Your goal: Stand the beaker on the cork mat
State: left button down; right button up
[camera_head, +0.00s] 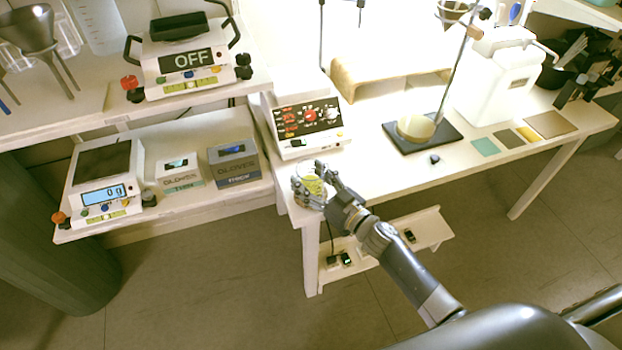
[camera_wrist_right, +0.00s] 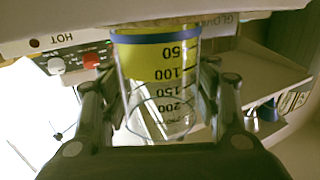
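The beaker (camera_head: 313,186) is clear, with a yellow fill in its lower part. It is at the front left corner of the white table. In the right wrist view, the beaker (camera_wrist_right: 160,75) shows black volume marks and a blue ring at its base. My right gripper (camera_head: 314,181) has a finger on each side of the beaker and looks shut on it. Whether the beaker's base touches the table is unclear. The likely cork mat is the tan-brown square (camera_head: 551,124) at the table's right end, bare and flat. My left gripper is not in view.
Teal (camera_head: 485,146), dark (camera_head: 509,138) and yellow (camera_head: 526,134) small squares lie left of the tan one. A stand on a black base (camera_head: 437,137) holds a round dish. A hotplate device (camera_head: 309,121) is just behind the beaker. A white jug (camera_head: 499,83) stands behind the squares.

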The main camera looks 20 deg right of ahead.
jog(key=shift+o, duration=0.9)
jog(key=shift+r, duration=0.1)
jog(key=v, duration=1.2)
jog(key=s+d+f+m+g+h, duration=0.15)
jog(key=s+f, duration=0.25)
jog(key=f, duration=0.6)
jog(key=s+d+f+m+g+h, duration=0.1)
jog(key=s+d+f+g+h, duration=0.2)
jog(key=f, duration=0.8)
jog(key=s+d+f+m+g+h, duration=0.15)
jog(key=s+f, duration=0.35)
jog(key=f, duration=0.5)
jog(key=s+a+f+g, duration=0.1)
jog(key=s+f+g, duration=0.2)
jog(key=s, duration=0.6)
jog(key=s+a+f+n+g+h, duration=0.1)
jog(key=s+a+f+g, duration=0.1)
jog(key=s+f, duration=0.5)
jog(key=s+a+f+g, duration=0.1)
jog(key=s+f+g, duration=0.3)
jog(key=s, duration=0.8)
notch_tip(320, 180, down, 2)
jog(key=shift+s+a+n, duration=0.3)
